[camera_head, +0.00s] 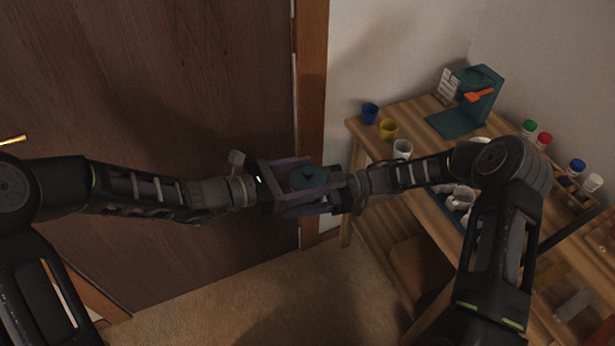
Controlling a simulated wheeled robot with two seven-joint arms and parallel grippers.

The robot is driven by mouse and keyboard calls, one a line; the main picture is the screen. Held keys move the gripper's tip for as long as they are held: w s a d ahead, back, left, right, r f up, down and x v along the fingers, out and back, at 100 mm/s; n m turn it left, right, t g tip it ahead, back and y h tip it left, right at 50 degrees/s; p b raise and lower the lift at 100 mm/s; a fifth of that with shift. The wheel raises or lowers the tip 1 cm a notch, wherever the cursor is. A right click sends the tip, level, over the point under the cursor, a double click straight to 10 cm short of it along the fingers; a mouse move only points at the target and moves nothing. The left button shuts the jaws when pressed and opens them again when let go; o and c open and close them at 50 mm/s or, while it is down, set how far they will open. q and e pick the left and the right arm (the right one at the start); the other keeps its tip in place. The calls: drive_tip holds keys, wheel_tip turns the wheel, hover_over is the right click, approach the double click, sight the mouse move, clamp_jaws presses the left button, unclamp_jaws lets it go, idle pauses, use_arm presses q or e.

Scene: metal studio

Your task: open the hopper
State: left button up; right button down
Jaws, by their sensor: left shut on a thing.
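The underside of the teal piece is hidden.
A teal machine with an orange lever (479,96) stands at the back of the wooden table (415,117). Jars with coloured lids (543,140) stand at the right. My right arm hides part of the table.

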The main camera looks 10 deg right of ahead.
sight(307, 170)
use_arm(q)
drive_tip(key=shift+r, duration=2.05)
use_arm(e)
drive_tip(key=shift+r, duration=0.1)
